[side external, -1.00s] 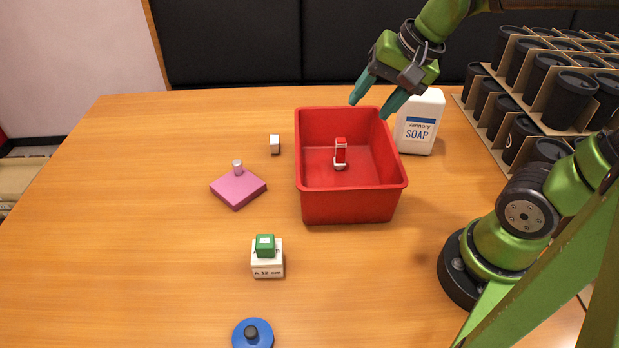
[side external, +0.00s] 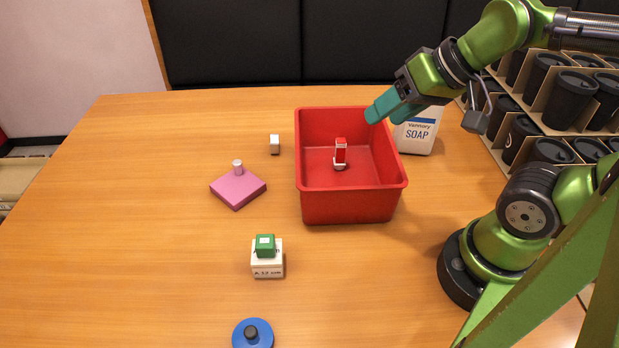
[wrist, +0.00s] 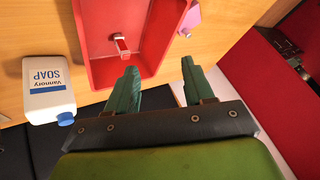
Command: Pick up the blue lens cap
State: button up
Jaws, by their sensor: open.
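The blue lens cap (side external: 252,334), a round blue disc with a dark knob on top, lies on the table at the front edge of the side view, partly cut off by the frame. It is not in the wrist view. My gripper (side external: 374,117) is at the back right rim of the red bin, far behind and to the right of the cap. In the wrist view my gripper (wrist: 158,82) has its two green fingers apart with nothing between them.
A red bin (side external: 349,207) holds a red and white object (side external: 340,153). A pink block (side external: 238,188), a small white piece (side external: 274,145) and a white block with green top (side external: 267,262) sit left. Cup racks (side external: 560,95) stand right.

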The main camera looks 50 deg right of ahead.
jog(key=o, duration=0.9)
jog(key=n+g+h, duration=0.2)
jog(key=n+g, duration=0.5)
send_over(250, 331)
notch_tip(250, 331, down, 8)
notch_tip(250, 331, down, 16)
jog(key=shift+f, duration=0.1)
